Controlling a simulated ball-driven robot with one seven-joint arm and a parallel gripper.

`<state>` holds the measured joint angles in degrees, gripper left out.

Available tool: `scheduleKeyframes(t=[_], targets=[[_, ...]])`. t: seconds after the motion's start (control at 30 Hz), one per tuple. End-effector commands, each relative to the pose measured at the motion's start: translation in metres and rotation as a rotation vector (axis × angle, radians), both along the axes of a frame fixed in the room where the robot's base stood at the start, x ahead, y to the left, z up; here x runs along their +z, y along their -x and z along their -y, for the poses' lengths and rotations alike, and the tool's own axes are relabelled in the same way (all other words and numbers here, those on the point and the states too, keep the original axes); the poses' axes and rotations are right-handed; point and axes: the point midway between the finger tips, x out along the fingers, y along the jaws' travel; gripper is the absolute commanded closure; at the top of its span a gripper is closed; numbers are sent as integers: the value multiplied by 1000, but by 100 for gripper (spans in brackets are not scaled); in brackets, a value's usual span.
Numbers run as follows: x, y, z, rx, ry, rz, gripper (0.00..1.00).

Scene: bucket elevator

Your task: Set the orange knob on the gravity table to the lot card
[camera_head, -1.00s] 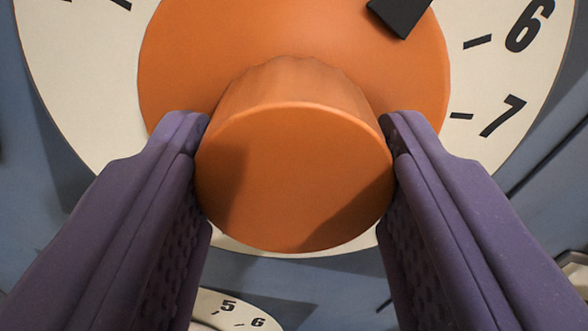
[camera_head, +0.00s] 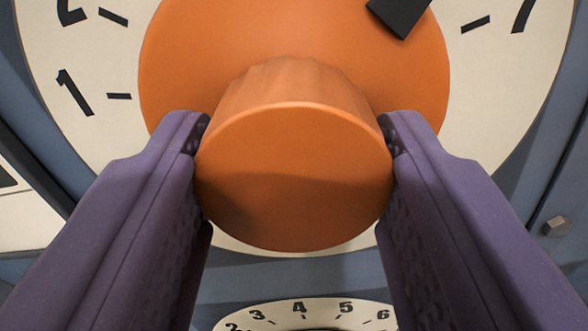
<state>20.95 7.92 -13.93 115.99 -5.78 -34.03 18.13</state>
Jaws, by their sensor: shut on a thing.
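The orange knob (camera_head: 295,185) fills the middle of the view, its round grip facing me and its wide orange base behind it. My gripper (camera_head: 294,135) is shut on the grip, one purple finger on each side. A black pointer (camera_head: 400,15) sits on the base at the upper right, cut by the top edge. The cream dial (camera_head: 500,100) behind the knob shows 1 and 2 at left and 7 at upper right. The pointer lies counterclockwise of the 7 mark; the mark it faces is out of view. I cannot identify the lot card.
A second, smaller cream dial (camera_head: 262,312) with numbers 2 to 6 shows at the bottom between my fingers. A pale panel (camera_head: 30,215) is at the left edge. A hex bolt head (camera_head: 557,226) is on the blue-grey face at right.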

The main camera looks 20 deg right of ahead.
Motion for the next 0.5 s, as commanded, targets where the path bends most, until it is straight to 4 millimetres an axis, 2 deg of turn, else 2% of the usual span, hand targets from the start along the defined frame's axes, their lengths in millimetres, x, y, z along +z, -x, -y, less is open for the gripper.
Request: scheduleKeyframes(t=[0.03,0.33,0.37,0.43,0.5], targets=[[-5,0,0,0,-7,-9,80],[-5,0,0,0,-6,-10,80],[-5,0,0,0,-6,-10,43],[-5,0,0,0,-5,-9,27],[-4,0,0,0,-4,-7,25]])
